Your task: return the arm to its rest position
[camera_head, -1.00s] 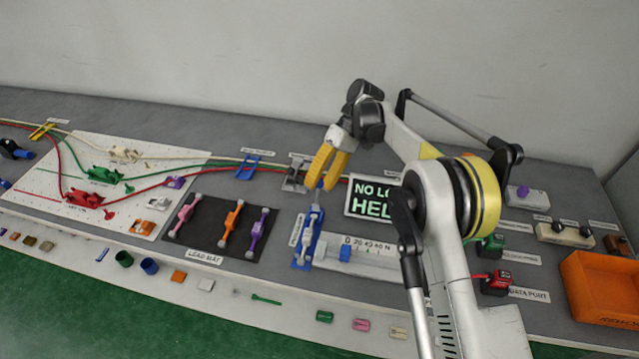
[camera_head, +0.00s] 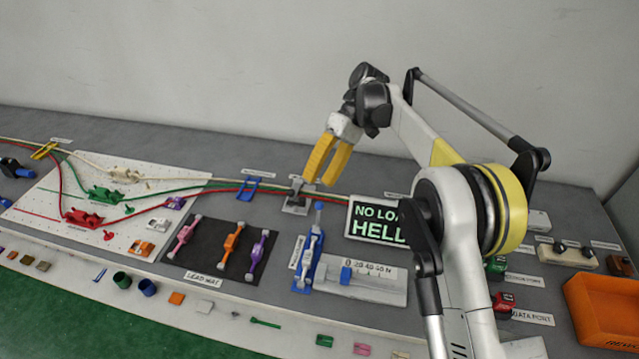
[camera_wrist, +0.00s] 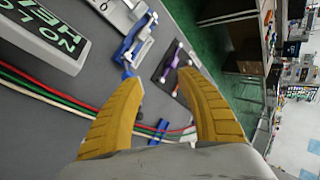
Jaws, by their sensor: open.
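My gripper (camera_head: 326,162) has yellow fingers and hangs in the air over the back middle of the bench, pointing down. It is open and empty. In the wrist view the two fingers (camera_wrist: 158,105) stand apart with bench surface between them. A blue lever fixture (camera_head: 307,262) stands on the bench below and in front of the fingertips, apart from them. My arm rises on the right and bends over toward the fixture.
A dark mat (camera_head: 204,262) holds three coloured levers. A white board (camera_head: 60,206) carries cables on the left. An orange bin (camera_head: 598,322) sits at the right. The air above the bench is free.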

